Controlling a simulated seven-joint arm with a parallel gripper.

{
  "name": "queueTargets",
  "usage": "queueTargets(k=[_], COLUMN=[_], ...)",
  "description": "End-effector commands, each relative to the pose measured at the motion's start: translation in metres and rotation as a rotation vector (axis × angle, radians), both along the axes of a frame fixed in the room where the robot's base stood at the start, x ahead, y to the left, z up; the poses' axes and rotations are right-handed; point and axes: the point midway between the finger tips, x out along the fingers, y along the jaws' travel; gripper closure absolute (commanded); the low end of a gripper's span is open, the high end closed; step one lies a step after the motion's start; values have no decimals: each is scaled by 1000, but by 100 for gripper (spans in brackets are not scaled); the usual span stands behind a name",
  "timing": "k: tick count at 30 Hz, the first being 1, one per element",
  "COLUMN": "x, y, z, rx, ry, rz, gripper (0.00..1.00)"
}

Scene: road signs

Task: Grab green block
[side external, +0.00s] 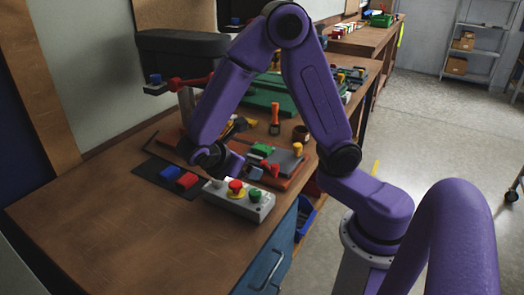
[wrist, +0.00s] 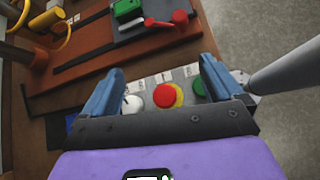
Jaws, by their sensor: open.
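A small green block (side external: 262,150) sits on a grey plate on the brown board in the side view. It also shows at the top edge of the wrist view (wrist: 127,9), partly cut off by the frame. My gripper (wrist: 161,66) is open, with its two blue fingers apart and nothing visibly held between them. In the wrist view the block is beyond the fingertips, apart from them and a little left of their middle. In the side view my gripper (side external: 251,171) is low over the near part of the board, partly hidden by my wrist.
A grey control box (side external: 233,203) with red and green buttons stands close under my fingers. A red lever (wrist: 180,19) is beside the green block on the plate. A black mat (side external: 158,172) with red and blue blocks lies left. The near left tabletop (side external: 110,220) is clear.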

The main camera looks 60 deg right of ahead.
Motion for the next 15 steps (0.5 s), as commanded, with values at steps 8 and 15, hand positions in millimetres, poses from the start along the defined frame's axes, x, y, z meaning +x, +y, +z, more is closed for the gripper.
queueTargets(k=[8, 15], x=[46, 56], y=[-18, -29], z=[-11, -15], rx=[-259, -319], ry=[126, 159], rz=[66, 81], gripper=[6, 6])
